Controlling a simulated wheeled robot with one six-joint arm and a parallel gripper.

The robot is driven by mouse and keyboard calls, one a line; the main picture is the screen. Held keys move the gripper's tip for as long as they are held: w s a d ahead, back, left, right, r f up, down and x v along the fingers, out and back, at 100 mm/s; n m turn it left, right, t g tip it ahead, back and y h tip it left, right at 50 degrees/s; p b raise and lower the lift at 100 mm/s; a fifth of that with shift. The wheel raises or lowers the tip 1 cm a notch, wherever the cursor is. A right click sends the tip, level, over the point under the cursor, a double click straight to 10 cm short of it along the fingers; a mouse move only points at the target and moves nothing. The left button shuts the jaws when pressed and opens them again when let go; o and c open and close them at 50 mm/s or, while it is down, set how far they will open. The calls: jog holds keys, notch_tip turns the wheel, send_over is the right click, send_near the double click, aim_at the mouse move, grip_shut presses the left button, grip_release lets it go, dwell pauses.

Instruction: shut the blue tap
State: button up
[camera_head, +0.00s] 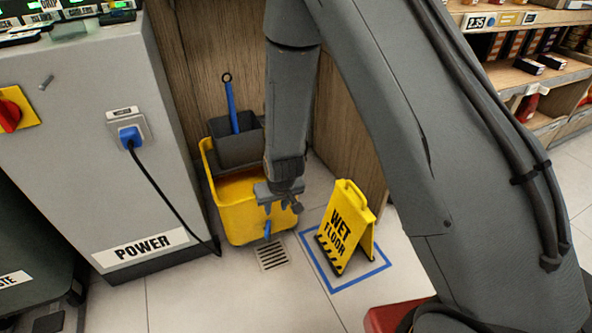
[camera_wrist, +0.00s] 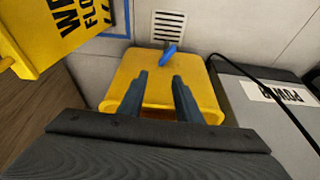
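The blue tap (camera_head: 267,229) is on the lower front of the yellow mop bucket (camera_head: 231,212), just above the floor drain. In the wrist view the tap (camera_wrist: 170,54) sticks out past the bucket's edge, its handle slanting. I cannot tell whether it is running. My gripper (camera_head: 282,205) points down over the front of the bucket. In the wrist view my gripper's two fingers (camera_wrist: 159,75) are apart with nothing between them. The tap lies beyond the fingertips, clear of them.
A yellow wet floor sign (camera_head: 345,226) stands right of the bucket inside a blue floor square. The floor drain (camera_head: 271,254) is in front. A grey cabinet (camera_head: 95,150) with a plugged black cable (camera_head: 170,183) stands left. Wood panels (camera_head: 345,130) are behind.

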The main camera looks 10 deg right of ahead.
jog(key=s+d+r+p, duration=0.1)
jog(key=s+r+p, duration=0.1)
jog(key=r, duration=0.3)
jog(key=s+d+r+p, duration=0.1)
jog(key=d+r+p, duration=0.1)
jog(key=r, duration=0.4)
jog(key=s+d+r+g+p, duration=0.1)
jog(key=s+d+r+p, duration=0.1)
jog(key=r+p, duration=0.2)
jog(key=shift+s+r+m, duration=0.35)
jog(key=shift+r+m, duration=0.05)
jog(key=shift+r, duration=0.45)
jog(key=shift+d, duration=0.1)
jog(key=shift+c, duration=0.4)
jog(key=shift+w+f, duration=0.1)
jog(key=shift+f, duration=0.05)
jog(key=shift+c, duration=1)
jog(key=m+t+h+b, duration=0.2)
jog(key=m+b, duration=0.2)
jog(key=b, duration=1.3)
send_over(267, 227)
jog(key=s, duration=0.4)
notch_tip(267, 227, down, 26)
jog(key=r, duration=0.1)
jog(key=shift+a+b+x, duration=0.15)
jog(key=shift+b+x, duration=1.2)
jog(key=shift+x, duration=0.75)
jog(key=shift+a+b+x, duration=0.15)
jog(key=shift+b+x, duration=1.15)
jog(key=shift+x, duration=0.8)
